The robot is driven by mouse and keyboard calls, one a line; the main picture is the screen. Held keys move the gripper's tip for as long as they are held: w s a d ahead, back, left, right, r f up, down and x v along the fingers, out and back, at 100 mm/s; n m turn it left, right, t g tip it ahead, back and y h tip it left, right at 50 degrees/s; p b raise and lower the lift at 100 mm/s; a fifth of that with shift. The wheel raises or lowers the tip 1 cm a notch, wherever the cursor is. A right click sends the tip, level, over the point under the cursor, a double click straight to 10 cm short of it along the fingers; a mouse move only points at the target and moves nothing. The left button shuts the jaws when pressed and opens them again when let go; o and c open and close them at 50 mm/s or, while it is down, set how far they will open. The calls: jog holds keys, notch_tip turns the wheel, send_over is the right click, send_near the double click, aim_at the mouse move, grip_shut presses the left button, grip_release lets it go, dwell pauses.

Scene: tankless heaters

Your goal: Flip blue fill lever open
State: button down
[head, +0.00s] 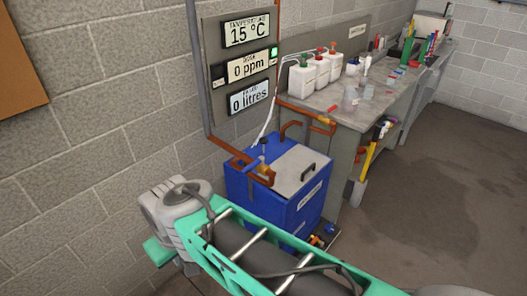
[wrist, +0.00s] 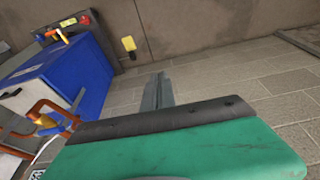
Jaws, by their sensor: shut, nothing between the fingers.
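The blue tank (head: 313,205) with a grey lid stands against the block wall in the head view, and it also shows tilted at the left of the wrist view (wrist: 88,62). A small blue lever (wrist: 50,131) with an orange part beside it sits by the copper pipe at the lower left of the wrist view. My gripper (wrist: 157,78) is shut and empty, pointing over the floor to the right of the tank, apart from the lever. It cannot be seen in the head view.
Copper pipes (head: 240,158) rise beside the tank lid. A display panel (head: 248,68) reads 15 °C, 0 ppm and 0 litres. A workbench (head: 345,112) with white bottles (head: 302,80) stands behind the tank. A red-and-orange fitting (head: 317,241) is low by the tank. Floor at right is clear.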

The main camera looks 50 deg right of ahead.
jog(key=w+d+r+p, duration=0.1)
jog(key=w+d+r, duration=0.3)
jog(key=w+d, duration=0.45)
jog(key=w+d+r+p, duration=0.1)
jog(key=w+d+r, duration=0.3)
jog(key=w+d, duration=0.5)
jog(key=d+f, duration=0.1)
jog(key=d, duration=1.8)
jog(key=shift+s+t+p, duration=0.25)
jog(key=shift+t+p, duration=0.05)
jog(key=shift+t, duration=0.1)
jog(key=shift+f, duration=0.2)
